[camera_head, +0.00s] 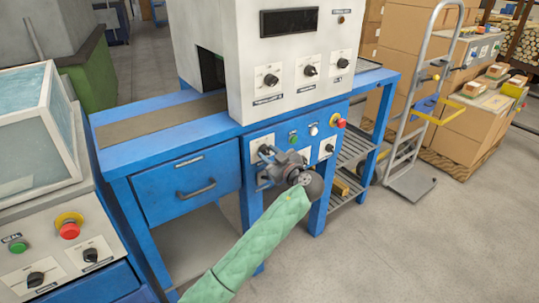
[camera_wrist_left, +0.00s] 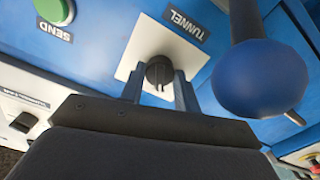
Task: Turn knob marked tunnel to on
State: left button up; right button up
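The knob marked TUNNEL (camera_wrist_left: 158,71) is a dark round knob on a white plate, in the left wrist view. Its pale pointer line faces down in that picture; no on or off marks are readable. My left gripper (camera_wrist_left: 160,84) has one finger on each side of the knob, with narrow gaps, so it looks open around it. In the head view my left gripper (camera_head: 266,157) is at the blue front panel and hides the knob there. My right gripper is not in view.
A green SEND button (camera_wrist_left: 53,10) is beside the TUNNEL plate. A blue rounded thing (camera_wrist_left: 258,78) stands out close on the right. In the head view, a red button (camera_head: 340,122) is right of my gripper and a drawer (camera_head: 190,180) is left.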

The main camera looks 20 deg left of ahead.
pick_arm(q)
jog(key=shift+c, duration=0.8)
jog(key=shift+m, duration=0.3)
jog(key=shift+m+p, duration=0.35)
jog(key=shift+m, duration=0.55)
jog(key=m+p, duration=0.1)
jog(key=m, duration=0.1)
jog(key=shift+m, duration=0.4)
jog(key=m+p, duration=0.2)
jog(key=m, duration=0.2)
jog(key=shift+r+m+p, duration=0.1)
jog(key=shift+m+p, duration=0.2)
jog(key=shift+m, duration=0.1)
jog(key=shift+m+p, duration=0.5)
jog(key=shift+m, duration=0.4)
